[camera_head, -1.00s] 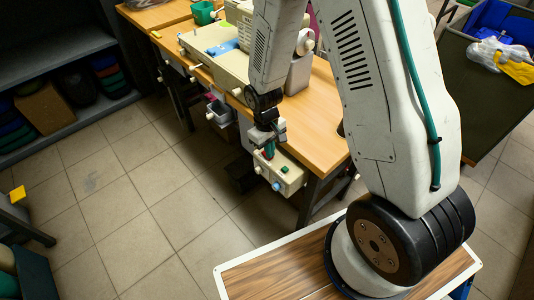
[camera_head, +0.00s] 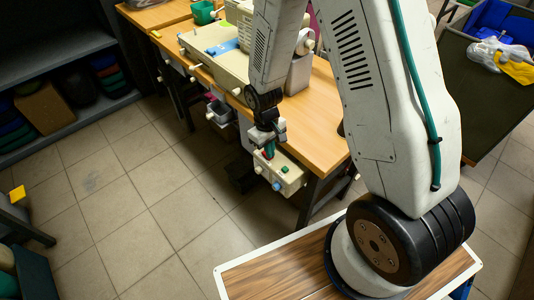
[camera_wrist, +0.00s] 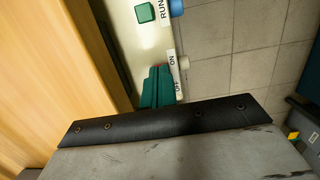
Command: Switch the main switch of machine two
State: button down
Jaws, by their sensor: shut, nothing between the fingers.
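A cream control box (camera_head: 287,176) hangs under the near end of the wooden table, with a blue knob (camera_head: 276,186) and a white knob (camera_head: 258,170) on its edge. In the wrist view the box (camera_wrist: 148,42) carries the labels RUN, ON and OFF, a green square button (camera_wrist: 145,12) and a white knob (camera_wrist: 183,62) beside ON. My gripper (camera_wrist: 160,75) has its green fingers shut and empty, at the box face beside the ON and OFF labels. A small red part (camera_wrist: 163,67) shows at the fingertips; the fingers partly hide it. I cannot tell whether they touch it.
The wooden table (camera_head: 315,120) stands beside the box and holds a cream machine (camera_head: 218,65). Dark shelves (camera_head: 55,60) stand at the left. Tiled floor (camera_head: 140,210) is open in front of the box.

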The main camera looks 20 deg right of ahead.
jog(key=shift+w+a+r, duration=0.1)
jog(key=shift+w+r, duration=0.05)
jog(key=shift+r, duration=0.6)
jog(key=shift+w+r, duration=0.1)
jog(key=shift+r, duration=0.65)
jog(key=shift+w+r, duration=0.1)
jog(key=shift+r, duration=0.65)
notch_tip(320, 180, up, 8)
jog(key=w, duration=0.1)
jog(key=s+d+r+m+t, duration=0.3)
jog(key=s+r, duration=2)
jog(key=shift+s+m, duration=0.2)
jog(key=shift+m, duration=0.1)
